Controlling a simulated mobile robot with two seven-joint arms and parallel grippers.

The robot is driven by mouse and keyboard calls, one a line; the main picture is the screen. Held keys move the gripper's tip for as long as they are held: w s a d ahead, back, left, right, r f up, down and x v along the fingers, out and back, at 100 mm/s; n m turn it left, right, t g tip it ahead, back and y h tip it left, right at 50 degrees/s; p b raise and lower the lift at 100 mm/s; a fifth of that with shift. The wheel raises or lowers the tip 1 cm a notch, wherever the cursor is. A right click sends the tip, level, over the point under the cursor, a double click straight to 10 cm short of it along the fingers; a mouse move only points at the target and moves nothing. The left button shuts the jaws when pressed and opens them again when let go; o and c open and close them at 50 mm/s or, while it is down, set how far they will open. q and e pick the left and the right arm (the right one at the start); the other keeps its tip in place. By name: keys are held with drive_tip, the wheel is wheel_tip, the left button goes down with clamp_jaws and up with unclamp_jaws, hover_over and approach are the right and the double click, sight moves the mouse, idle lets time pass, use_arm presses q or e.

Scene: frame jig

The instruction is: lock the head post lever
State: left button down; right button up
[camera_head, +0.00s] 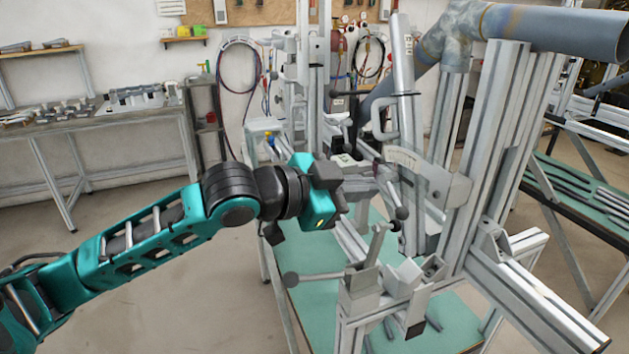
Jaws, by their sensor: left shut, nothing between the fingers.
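The metal frame jig stands right of centre, with a slanted post (404,90) and a curved scale plate (420,170). A lever with a dark ball knob (402,213) hangs down beside the scale plate. A second lever with a ball knob (291,279) sticks out left from the lower clamp block (362,290). I cannot tell for certain which is the head post lever. My left gripper (342,193) is shut and empty, left of the upper knob and apart from it in the picture. Its fingertips are small and partly hidden. My right gripper is not in view.
A thick grey-blue tube (560,32) crosses above the jig at the upper right. Upright aluminium profiles (490,150) stand right of the levers. The jig stands over a green tabletop (312,312). A workbench (95,125) with parts is at the left back; open floor lies before it.

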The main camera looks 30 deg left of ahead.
use_arm(q)
drive_tip(key=b+v, duration=0.1)
drive_tip(key=v, duration=0.5)
drive_tip(key=shift+a, duration=0.35)
idle(0.5)
